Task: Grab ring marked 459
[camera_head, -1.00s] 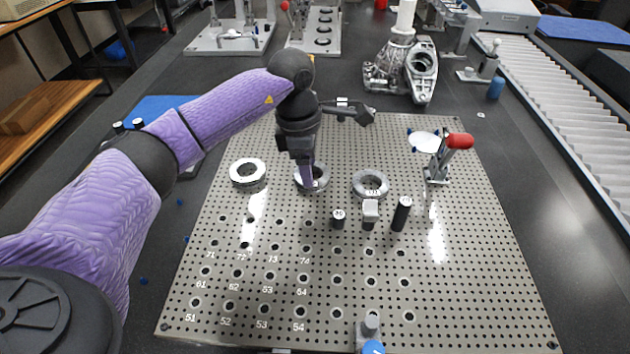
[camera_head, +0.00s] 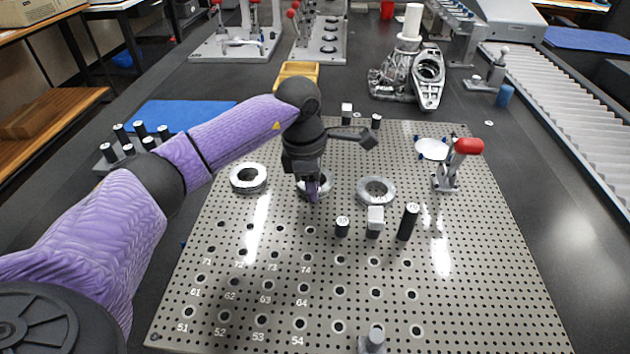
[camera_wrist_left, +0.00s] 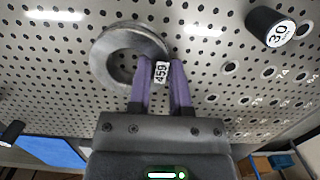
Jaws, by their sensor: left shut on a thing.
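The ring marked 459 (camera_wrist_left: 106,48) is a grey metal ring on the perforated plate in the left wrist view, its white 459 label between my fingers. It also shows in the head view (camera_head: 323,187), partly hidden behind my gripper. My left gripper (camera_wrist_left: 161,75) is shut on the rim of this ring at its labelled side. In the head view my left gripper (camera_head: 313,192) points down at the ring. Two similar rings stand on either side, one to the left (camera_head: 248,178) and one to the right (camera_head: 376,191). My right gripper is not in view.
The perforated plate (camera_head: 250,310) carries a black cylinder marked 30 (camera_wrist_left: 270,27), a light block (camera_head: 375,221), a taller black cylinder (camera_head: 408,222) and a red-handled clamp (camera_head: 449,172). A metal casting (camera_head: 410,75) stands behind. The plate's front left is mostly clear.

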